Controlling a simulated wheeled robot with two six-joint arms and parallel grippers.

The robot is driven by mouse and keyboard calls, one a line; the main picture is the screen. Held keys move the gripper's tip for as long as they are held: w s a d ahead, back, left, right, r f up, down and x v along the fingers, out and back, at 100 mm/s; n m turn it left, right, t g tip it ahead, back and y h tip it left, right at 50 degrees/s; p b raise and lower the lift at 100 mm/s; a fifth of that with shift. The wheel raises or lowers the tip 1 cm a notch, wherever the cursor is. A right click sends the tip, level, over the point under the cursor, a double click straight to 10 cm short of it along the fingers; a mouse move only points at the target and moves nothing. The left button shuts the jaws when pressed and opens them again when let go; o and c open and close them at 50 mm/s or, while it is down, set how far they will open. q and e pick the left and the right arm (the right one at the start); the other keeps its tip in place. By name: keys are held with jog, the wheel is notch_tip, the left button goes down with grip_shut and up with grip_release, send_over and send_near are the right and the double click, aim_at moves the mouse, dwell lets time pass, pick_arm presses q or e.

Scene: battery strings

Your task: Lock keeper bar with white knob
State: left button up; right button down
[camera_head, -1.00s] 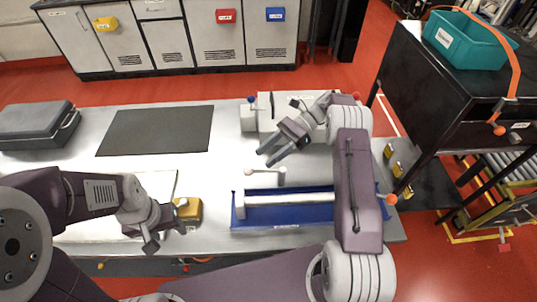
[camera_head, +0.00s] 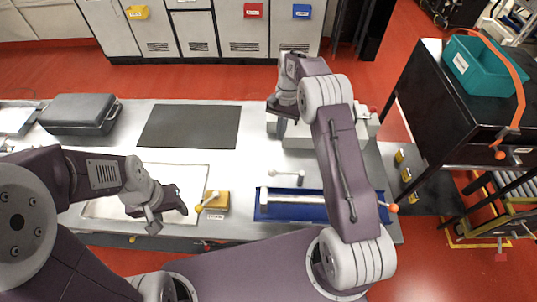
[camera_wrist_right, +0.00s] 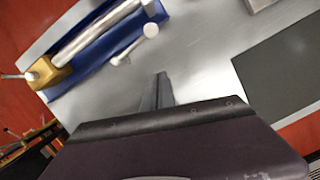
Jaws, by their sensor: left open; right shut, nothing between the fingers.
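The white knob (camera_head: 272,173) is on the left end of a short light bar. The bar's right end meets an upright post (camera_head: 300,179) at the back edge of a blue tray (camera_head: 327,214). In the right wrist view the knob (camera_wrist_right: 151,30) and its bar lie beyond my fingers, apart from them. My right gripper (camera_head: 281,128) is behind the tray, away from the bar; its shut, empty fingers show in the right wrist view (camera_wrist_right: 161,92). My left gripper (camera_head: 168,217) is open and empty, left of a yellow block (camera_head: 217,201).
A silver cylinder (camera_head: 295,198) lies in the blue tray. A dark mat (camera_head: 190,127) and a grey case (camera_head: 80,114) lie at the back left. A black bench (camera_head: 430,75) stands right.

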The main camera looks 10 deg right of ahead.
pick_arm(q)
jog(key=r+p, duration=0.4)
jog(key=shift+w+d, duration=0.1)
jog(key=shift+d, duration=0.15)
pick_arm(e)
jog(key=s+a+f, duration=0.3)
jog(key=s+f, duration=0.2)
jog(key=f, duration=0.4)
jog(key=shift+s+a+f, duration=0.15)
pick_arm(q)
jog(key=shift+d, duration=0.1)
